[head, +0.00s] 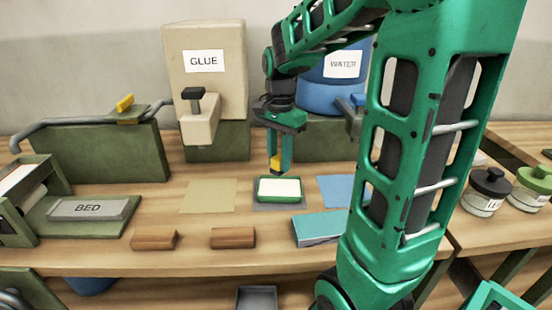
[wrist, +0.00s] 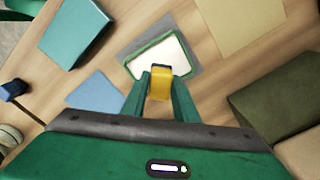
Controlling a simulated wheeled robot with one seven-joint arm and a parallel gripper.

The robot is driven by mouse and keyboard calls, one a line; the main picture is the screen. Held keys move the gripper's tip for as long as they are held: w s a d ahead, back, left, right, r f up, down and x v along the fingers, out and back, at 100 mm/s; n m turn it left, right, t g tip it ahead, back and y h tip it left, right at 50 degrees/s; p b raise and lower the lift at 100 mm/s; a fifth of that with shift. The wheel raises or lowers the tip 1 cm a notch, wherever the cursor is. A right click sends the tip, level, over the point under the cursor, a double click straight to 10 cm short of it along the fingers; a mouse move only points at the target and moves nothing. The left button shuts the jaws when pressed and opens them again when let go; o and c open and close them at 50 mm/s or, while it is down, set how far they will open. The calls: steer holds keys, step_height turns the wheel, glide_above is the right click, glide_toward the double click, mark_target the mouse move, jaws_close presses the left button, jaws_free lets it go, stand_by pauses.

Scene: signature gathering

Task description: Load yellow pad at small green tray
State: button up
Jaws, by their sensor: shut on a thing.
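My gripper (head: 278,168) is shut on the yellow pad (head: 277,161), which has a dark top edge in the wrist view (wrist: 161,84). The pad sits between the two green fingers. The small green tray (head: 279,202) has a white inside and stands on a grey mat. The gripper and pad are above the tray's back edge in the head view. In the wrist view the tray's green rim (wrist: 150,46) shows just beyond the fingertips. I cannot tell whether the pad touches the tray.
A tan sheet (head: 210,196) lies left of the tray and a blue sheet (head: 334,189) right. A teal block (head: 317,228) and two brown blocks (head: 154,239) lie in front. The GLUE dispenser (head: 205,80) and blue WATER container (head: 328,95) stand behind.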

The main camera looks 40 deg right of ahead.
glide_above(279, 191)
steer(key=shift+f, duration=3)
steer(key=shift+f, duration=0.5)
steer(key=shift+r, duration=3.55)
